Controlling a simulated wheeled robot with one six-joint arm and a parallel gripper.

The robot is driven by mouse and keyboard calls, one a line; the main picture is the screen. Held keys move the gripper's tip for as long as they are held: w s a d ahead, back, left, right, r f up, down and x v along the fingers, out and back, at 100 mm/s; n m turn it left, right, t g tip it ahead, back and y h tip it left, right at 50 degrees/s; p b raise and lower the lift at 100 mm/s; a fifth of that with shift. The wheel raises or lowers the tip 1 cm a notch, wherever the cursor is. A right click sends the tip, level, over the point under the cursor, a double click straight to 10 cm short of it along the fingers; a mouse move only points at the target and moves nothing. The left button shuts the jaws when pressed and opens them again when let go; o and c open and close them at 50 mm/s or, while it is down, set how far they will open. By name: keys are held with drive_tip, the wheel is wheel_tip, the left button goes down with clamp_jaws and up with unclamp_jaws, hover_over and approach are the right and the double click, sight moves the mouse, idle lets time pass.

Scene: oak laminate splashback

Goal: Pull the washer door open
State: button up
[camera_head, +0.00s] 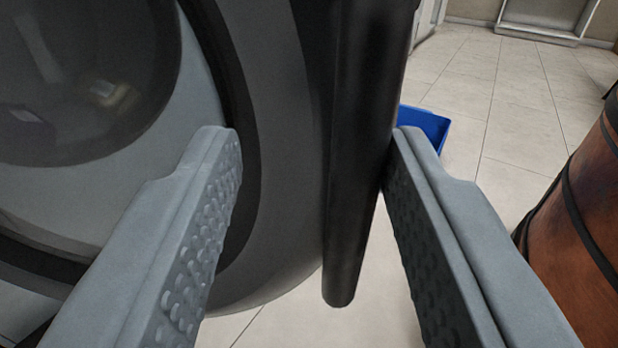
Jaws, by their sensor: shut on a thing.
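The washer door (275,130) fills the left of the view, a round grey and black ring around a dark glass bowl (80,80). A long black handle (365,130) stands upright along its right edge. My gripper (312,140) has its two grey, dimpled fingers on either side of the handle and the door's rim. The right finger meets the handle's right side; the left finger lies over the door's face. The gripper is shut on the handle. Floor shows below the door's lower rim. How far the door stands from the washer body cannot be told.
A blue container (425,124) stands on the floor behind the handle. A brown wooden barrel with dark hoops (580,225) is close at the right edge. Pale tiled floor (500,100) is clear toward the back, where a light-framed unit (548,15) stands.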

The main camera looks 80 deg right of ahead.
drive_tip(key=shift+w+r, duration=0.1)
drive_tip(key=shift+r, duration=0.05)
wheel_tip(320, 180, up, 10)
idle(0.5)
clamp_jaws()
